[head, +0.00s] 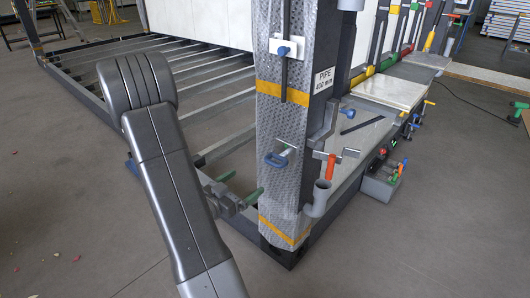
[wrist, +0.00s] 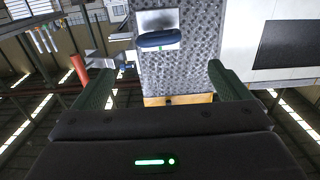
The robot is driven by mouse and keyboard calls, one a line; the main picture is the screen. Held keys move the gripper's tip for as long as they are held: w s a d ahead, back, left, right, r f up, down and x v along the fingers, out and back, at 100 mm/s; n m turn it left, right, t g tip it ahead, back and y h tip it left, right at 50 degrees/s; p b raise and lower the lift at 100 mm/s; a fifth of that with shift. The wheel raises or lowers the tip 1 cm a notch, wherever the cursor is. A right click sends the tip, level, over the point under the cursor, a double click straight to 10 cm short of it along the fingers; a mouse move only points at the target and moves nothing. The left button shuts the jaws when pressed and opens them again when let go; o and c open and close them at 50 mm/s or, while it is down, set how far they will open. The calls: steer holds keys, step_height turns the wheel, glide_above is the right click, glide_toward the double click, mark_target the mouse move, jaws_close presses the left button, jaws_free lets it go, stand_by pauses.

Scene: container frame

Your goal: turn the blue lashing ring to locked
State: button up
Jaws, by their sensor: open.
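The blue lashing ring (head: 275,160) is a blue D-shaped loop on a pale plate, low on the grey patterned post (head: 272,120). In the wrist view the blue ring (wrist: 158,39) lies ahead, near the top centre, with its pale plate (wrist: 157,20) beside it. My gripper (head: 259,205) is left of and below the ring in the head view, apart from it. Its green fingers are spread wide with nothing between the tips, as the wrist view (wrist: 161,68) also shows. Any lock marking on the ring is too small to read.
A red-orange handle (head: 331,167) and a grey pipe elbow (head: 317,200) stick out just right of the post. A white plate with a dark bar (head: 285,48) is higher on the post. A grey bin (head: 380,184) sits right. Slatted frame bars (head: 213,97) lie behind my arm.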

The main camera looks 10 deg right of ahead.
mark_target(272, 163)
steer(key=b+x, duration=0.1)
steer(key=x, duration=1.2)
steer(key=shift+w+d+b, duration=0.1)
steer(key=shift+d+b, duration=0.2)
steer(key=shift+b, duration=0.1)
steer(key=c, duration=0.9)
